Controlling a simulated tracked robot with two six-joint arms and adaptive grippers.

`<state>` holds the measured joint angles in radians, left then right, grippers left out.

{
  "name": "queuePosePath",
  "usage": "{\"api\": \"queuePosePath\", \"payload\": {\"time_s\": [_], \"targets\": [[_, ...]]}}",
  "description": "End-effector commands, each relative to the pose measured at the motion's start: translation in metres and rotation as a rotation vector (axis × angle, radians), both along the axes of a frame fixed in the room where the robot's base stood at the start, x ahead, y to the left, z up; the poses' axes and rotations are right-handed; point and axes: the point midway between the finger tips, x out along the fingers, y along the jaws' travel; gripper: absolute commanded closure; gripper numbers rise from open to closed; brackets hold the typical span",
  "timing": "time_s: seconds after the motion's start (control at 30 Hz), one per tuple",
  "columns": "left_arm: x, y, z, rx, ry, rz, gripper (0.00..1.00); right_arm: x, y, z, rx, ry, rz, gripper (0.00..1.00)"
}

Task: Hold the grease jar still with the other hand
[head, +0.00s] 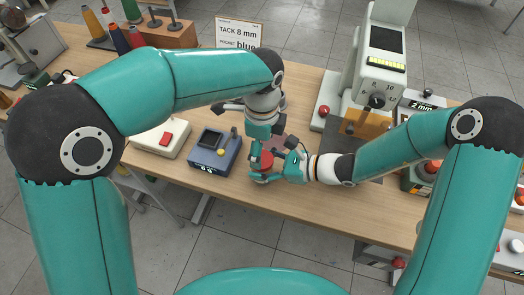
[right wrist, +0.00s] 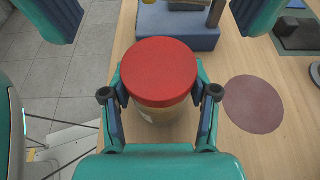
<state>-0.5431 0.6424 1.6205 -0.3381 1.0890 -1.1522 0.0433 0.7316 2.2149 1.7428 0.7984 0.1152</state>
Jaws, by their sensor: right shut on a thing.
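The grease jar (head: 262,163) has a red lid and stands upright near the front edge of the table. In the right wrist view the jar (right wrist: 160,75) shows its red lid and part of a pale body below. My right gripper (head: 284,167) is shut on the jar's sides, with one finger on each side below the lid, as the right wrist view shows (right wrist: 160,100). My left gripper (head: 262,147) points down just above and behind the jar. Its two fingers stand wide apart at the top corners of the right wrist view, clear of the jar.
A blue device (head: 213,152) and a white box with a red button (head: 161,137) stand left of the jar. A round purple patch (right wrist: 253,104) lies beside the jar. A tall white press (head: 378,75) stands at the back right. A sign (head: 239,34) stands behind.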

Motion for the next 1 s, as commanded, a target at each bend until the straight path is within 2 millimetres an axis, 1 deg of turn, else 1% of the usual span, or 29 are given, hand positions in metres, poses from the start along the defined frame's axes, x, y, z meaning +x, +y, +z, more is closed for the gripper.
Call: {"api": "queuePosePath", "payload": {"time_s": [0.1,0.27,0.3,0.37,0.4,0.47,0.83,0.93,1.0], "targets": [[0.000,0.000,0.005,-0.001,0.000,0.000,0.17,0.000,0.000,0.000,0.000,0.000,0.001,1.00],[0.000,0.000,0.004,-0.001,0.001,0.000,0.17,0.000,0.000,0.000,0.000,0.000,0.001,1.00],[0.000,0.000,0.004,-0.001,0.001,0.000,0.17,0.000,0.000,0.000,0.000,0.000,0.001,0.37],[0.000,0.000,0.004,-0.001,0.001,0.000,0.17,0.000,0.000,0.000,0.000,0.000,0.001,0.27],[0.000,0.000,0.004,-0.001,0.001,0.000,0.17,0.000,0.000,0.000,0.000,0.000,0.001,0.21],[0.000,0.000,0.004,-0.001,0.001,0.000,0.17,0.000,0.000,0.000,0.000,0.000,0.001,0.11],[0.000,0.000,0.004,0.000,0.001,0.000,0.17,-0.001,-0.002,0.001,0.000,0.000,0.000,0.11],[0.000,0.000,0.004,0.000,0.001,0.000,0.17,-0.002,-0.008,0.004,0.001,0.000,-0.001,0.11],[0.000,0.000,0.004,0.000,0.001,0.000,0.17,-0.004,-0.016,0.007,0.000,-0.002,-0.004,0.11]]}}
